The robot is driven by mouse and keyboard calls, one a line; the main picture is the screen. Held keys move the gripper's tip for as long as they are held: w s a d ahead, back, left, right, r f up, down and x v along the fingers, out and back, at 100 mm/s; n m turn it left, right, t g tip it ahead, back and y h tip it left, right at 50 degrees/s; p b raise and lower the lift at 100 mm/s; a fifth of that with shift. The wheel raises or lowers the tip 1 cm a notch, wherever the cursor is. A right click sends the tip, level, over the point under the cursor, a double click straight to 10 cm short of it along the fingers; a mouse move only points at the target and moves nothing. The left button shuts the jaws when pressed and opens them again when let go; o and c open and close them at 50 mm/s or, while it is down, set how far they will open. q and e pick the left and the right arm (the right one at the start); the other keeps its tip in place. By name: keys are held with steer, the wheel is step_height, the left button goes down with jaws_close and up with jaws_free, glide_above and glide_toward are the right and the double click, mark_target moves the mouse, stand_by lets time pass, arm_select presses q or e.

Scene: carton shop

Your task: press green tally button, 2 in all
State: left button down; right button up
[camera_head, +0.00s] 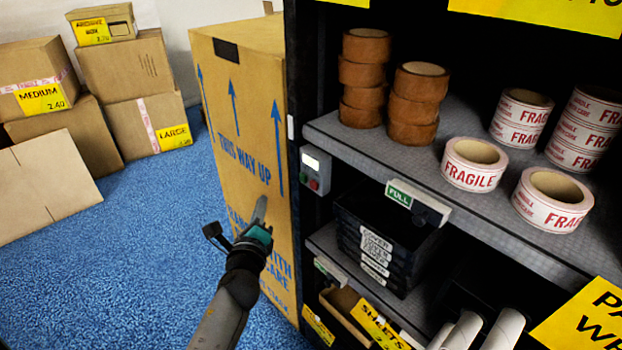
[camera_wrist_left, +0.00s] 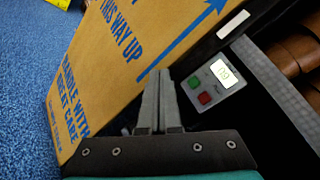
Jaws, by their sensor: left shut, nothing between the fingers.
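The tally counter (camera_head: 316,170) is a small grey box on the shelf's front post, with a lit display and two buttons. My left gripper (camera_head: 261,208) is shut and empty, left of and below the counter in the head view. In the wrist view its fingertips (camera_wrist_left: 160,76) are left of the green button, apart from it in the picture. My right gripper is not in view.
A tall carton (camera_head: 240,130) stands close behind my left gripper. The shelf (camera_head: 480,205) holds brown tape rolls (camera_head: 363,75), FRAGILE rolls (camera_head: 475,163) and black trays (camera_head: 380,225). A green PULL label (camera_head: 399,196) sits on the shelf edge. Blue floor (camera_head: 140,250) is clear at left.

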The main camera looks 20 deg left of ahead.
mark_target(303, 178)
arm_select(q)
steer(key=shift+a, duration=0.1)
steer(key=w+d+b, duration=0.2)
steer(key=w+d, duration=0.1)
steer(key=w, duration=0.5)
steer(key=shift+d, duration=0.25)
steer(key=shift+w, duration=0.1)
stand_by(2.0)
steer(key=shift+w+d, duration=0.15)
steer(key=shift+w, duration=0.2)
steer(key=shift+w+d+b, duration=0.2)
steer(key=shift+w+b, duration=0.2)
steer(key=shift+b, duration=0.05)
stand_by(0.6)
stand_by(0.4)
steer(key=shift+s+a+p, duration=0.35)
steer(key=shift+s+p, duration=0.05)
steer(key=shift+s, duration=0.4)
